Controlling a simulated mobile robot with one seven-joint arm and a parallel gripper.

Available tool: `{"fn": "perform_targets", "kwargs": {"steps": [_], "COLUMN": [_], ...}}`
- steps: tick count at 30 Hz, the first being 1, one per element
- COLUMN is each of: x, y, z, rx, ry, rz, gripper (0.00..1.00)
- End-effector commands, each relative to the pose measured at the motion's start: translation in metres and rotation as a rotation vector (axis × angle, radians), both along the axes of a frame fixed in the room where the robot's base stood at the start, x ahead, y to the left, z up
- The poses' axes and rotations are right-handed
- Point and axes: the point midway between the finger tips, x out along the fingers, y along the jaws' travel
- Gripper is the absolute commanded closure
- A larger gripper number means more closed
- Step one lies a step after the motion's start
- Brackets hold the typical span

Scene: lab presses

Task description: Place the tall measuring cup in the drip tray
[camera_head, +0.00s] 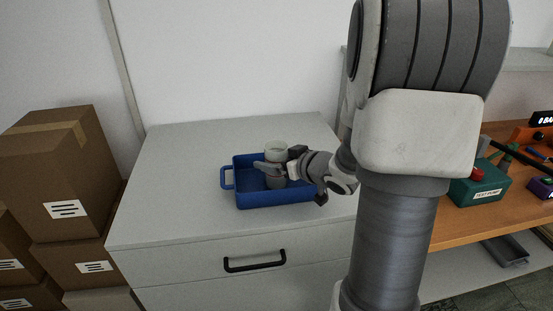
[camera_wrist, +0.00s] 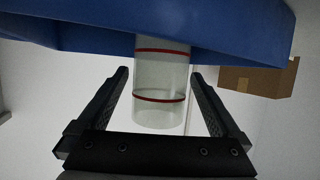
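The tall measuring cup (camera_head: 276,147) is a clear cylinder with red bands. It appears upright inside the blue drip tray (camera_head: 266,200) on the grey cabinet top. In the wrist view the cup (camera_wrist: 160,75) sits between the fingers of my gripper (camera_wrist: 159,76), with a visible gap on each side. The tray (camera_wrist: 230,40) hides the cup's base there, so its contact with the tray floor cannot be seen. In the head view my gripper (camera_head: 268,168) reaches over the tray from the right and covers part of the cup.
Cardboard boxes (camera_head: 50,170) are stacked left of the grey cabinet (camera_head: 165,190). The cabinet top is clear left of the tray. A wooden bench (camera_head: 460,228) on the right carries a green test pump box (camera_head: 475,193). A wall stands behind.

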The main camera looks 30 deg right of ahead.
Motion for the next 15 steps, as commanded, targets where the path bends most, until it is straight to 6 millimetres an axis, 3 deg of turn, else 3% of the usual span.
{"fn": "perform_targets", "kwargs": {"steps": [7,15], "x": [-0.003,-0.051], "y": [-0.001,-0.011], "z": [0.006,0.028], "rx": [-0.001,-0.002], "ry": [0.0,-0.001], "rz": [-0.001,-0.006], "gripper": [0.0,0.0]}}
